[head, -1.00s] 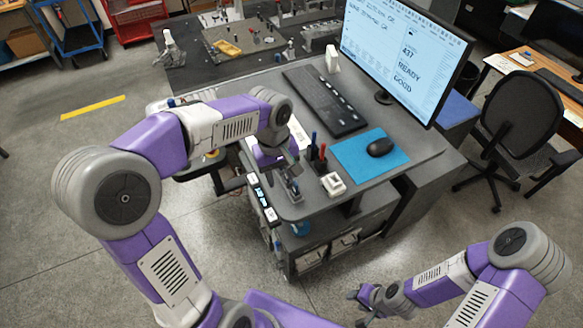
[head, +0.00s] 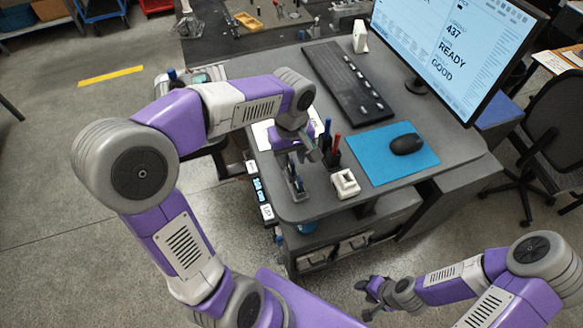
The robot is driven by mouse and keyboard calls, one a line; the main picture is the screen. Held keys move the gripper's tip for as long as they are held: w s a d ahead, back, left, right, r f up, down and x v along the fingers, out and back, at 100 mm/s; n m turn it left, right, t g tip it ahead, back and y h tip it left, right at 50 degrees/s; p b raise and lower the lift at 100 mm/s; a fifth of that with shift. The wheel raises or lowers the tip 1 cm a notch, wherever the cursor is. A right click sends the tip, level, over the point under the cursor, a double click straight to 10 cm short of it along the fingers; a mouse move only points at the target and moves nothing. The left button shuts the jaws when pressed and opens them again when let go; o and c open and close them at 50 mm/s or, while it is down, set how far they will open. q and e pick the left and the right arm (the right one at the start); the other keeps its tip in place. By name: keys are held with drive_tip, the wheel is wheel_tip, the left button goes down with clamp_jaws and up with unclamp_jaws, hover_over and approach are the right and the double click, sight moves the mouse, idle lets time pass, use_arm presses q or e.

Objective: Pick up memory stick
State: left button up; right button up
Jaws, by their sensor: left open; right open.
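I cannot make out the memory stick for certain. A small grey holder (head: 297,188) with a dark blue upright piece stands at the near left corner of the desk, and the stick may be there, but it is too small to tell. My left gripper (head: 312,156) is open and points down over this corner, just above and behind the holder, beside the pen cup. My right gripper (head: 368,294) is open and empty, low in front of the desk and away from it.
On the grey desk (head: 432,172) are a black pen cup (head: 331,157) with red and blue pens, a white block (head: 345,184), a blue mat (head: 373,158) with a black mouse (head: 407,144), a keyboard (head: 348,83), papers and a monitor (head: 458,45).

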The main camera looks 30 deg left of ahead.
sight(292, 162)
use_arm(q)
drive_tip(key=f, duration=0.3)
drive_tip(key=shift+w+a+f, duration=0.1)
drive_tip(key=shift+w+f, duration=0.1)
drive_tip(key=shift+w, duration=0.15)
drive_tip(key=shift+s, duration=0.15)
drive_tip(key=shift+c, duration=0.3)
clamp_jaws()
wheel_tip(292, 162, up, 10)
drive_tip(key=shift+r+p, duration=0.1)
drive_tip(key=shift+p, duration=0.35)
